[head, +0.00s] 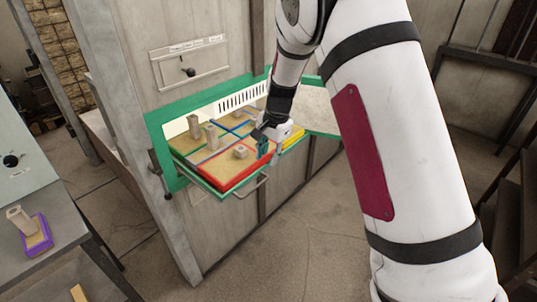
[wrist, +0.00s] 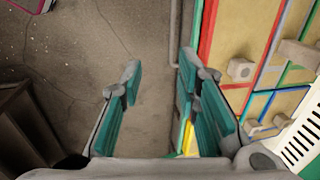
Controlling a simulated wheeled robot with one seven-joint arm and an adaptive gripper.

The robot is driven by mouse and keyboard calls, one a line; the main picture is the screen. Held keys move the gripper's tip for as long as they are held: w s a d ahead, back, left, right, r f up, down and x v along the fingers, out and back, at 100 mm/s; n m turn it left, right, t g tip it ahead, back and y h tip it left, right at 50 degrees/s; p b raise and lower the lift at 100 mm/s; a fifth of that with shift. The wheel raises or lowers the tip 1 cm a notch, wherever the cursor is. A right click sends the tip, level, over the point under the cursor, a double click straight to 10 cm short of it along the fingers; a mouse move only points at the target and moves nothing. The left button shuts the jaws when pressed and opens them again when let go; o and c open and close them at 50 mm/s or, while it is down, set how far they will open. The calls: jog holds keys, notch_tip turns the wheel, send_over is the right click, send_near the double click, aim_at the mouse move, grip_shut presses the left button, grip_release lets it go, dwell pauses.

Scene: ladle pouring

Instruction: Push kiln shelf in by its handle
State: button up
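The kiln shelf (head: 222,172) is pulled out of the green-framed kiln opening (head: 160,135). It is split into colour-edged sections, with a red front edge, and carries small tan blocks. Its grey bar handle (head: 252,188) juts from the front; part of it shows in the wrist view (wrist: 173,35). My gripper (head: 265,152) is at the shelf's front right in the head view. In the wrist view my gripper (wrist: 160,64) is open, its teal fingers apart with floor showing between them. The handle lies just past the fingertips, nearer the right finger; contact cannot be told.
A green-edged door (head: 312,112) stands open right of the opening. A grey table (head: 50,268) at the left holds a block in a purple tray (head: 39,240). A dark rack (head: 500,62) stands at the right. Floor (head: 290,250) before the shelf is clear.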

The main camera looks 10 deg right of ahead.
jog(key=m+t+y+b, duration=0.1)
jog(key=m+y+b, duration=1.7)
jog(key=m+b, duration=1)
send_near(255, 187)
jog(key=a+b, duration=0.1)
jog(key=a, duration=0.2)
jog(key=w+a+n+b, duration=0.1)
jog(key=a+b, duration=0.1)
jog(key=a, duration=0.1)
jog(key=a+n+b, duration=0.1)
jog(key=a+b, duration=0.1)
jog(key=a, duration=0.2)
jog(key=shift+w+r, duration=0.15)
jog(key=shift+r, duration=0.15)
grip_shut()
